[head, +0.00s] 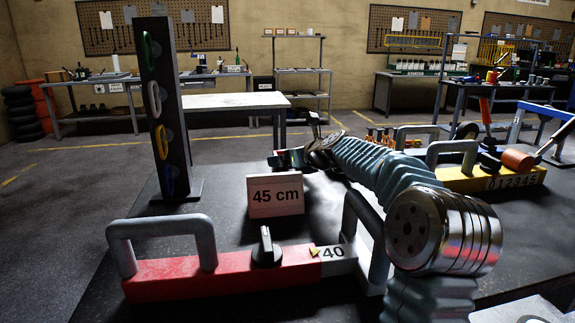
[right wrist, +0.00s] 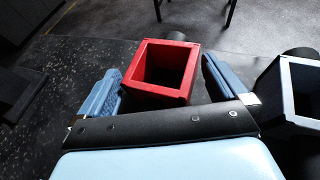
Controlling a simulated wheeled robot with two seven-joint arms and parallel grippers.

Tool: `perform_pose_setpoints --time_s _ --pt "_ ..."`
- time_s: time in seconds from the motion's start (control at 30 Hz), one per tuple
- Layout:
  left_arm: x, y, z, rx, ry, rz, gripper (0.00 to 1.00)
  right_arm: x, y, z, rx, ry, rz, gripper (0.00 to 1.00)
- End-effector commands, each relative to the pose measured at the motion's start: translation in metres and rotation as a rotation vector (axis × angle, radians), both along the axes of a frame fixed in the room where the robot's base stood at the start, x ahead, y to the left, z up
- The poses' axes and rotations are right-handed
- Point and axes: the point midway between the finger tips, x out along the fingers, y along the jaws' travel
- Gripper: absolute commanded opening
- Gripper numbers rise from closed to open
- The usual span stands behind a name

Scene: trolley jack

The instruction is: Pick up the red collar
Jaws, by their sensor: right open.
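The red collar (right wrist: 188,82) is a hollow square sleeve with an open top. In the right wrist view it lies between the two blue fingers of my right gripper (right wrist: 160,66). The fingers are open, one on either side, with visible gaps to the collar. In the head view my right arm reaches in from the right to the far part of the dark table, and its gripper (head: 291,157) is small and partly hidden by the arm. The collar cannot be made out clearly there. My left gripper is not in view.
A pale square collar (right wrist: 301,121) stands right of the gripper. A black post with coloured rings (head: 163,105) and a "45 cm" card (head: 275,196) stand on the table. A red bar with grey handles (head: 200,278) lies in front; a yellow box (head: 492,180) stands right.

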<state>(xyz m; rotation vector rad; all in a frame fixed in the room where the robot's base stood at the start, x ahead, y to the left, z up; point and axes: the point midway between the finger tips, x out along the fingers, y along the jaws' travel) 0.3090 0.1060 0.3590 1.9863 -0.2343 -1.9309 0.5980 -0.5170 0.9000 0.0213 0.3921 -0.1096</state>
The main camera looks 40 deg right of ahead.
Motion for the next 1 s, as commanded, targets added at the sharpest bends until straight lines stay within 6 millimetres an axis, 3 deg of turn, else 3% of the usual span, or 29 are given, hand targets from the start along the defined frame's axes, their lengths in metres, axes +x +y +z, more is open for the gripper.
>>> perform_pose_setpoints --time_s 0.13,0.57,0.83,1.0 --pt "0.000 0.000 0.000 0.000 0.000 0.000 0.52 0.000 0.000 0.000 0.000 0.000 0.000 0.97" --pt "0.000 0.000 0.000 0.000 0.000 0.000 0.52 0.000 0.000 0.002 0.000 -0.003 0.000 0.33" --pt "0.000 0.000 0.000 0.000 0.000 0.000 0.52 0.000 0.001 0.006 -0.001 -0.004 0.001 0.33" --pt "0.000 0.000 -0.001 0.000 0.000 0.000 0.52 0.000 0.001 0.035 -0.003 -0.008 0.002 0.33"
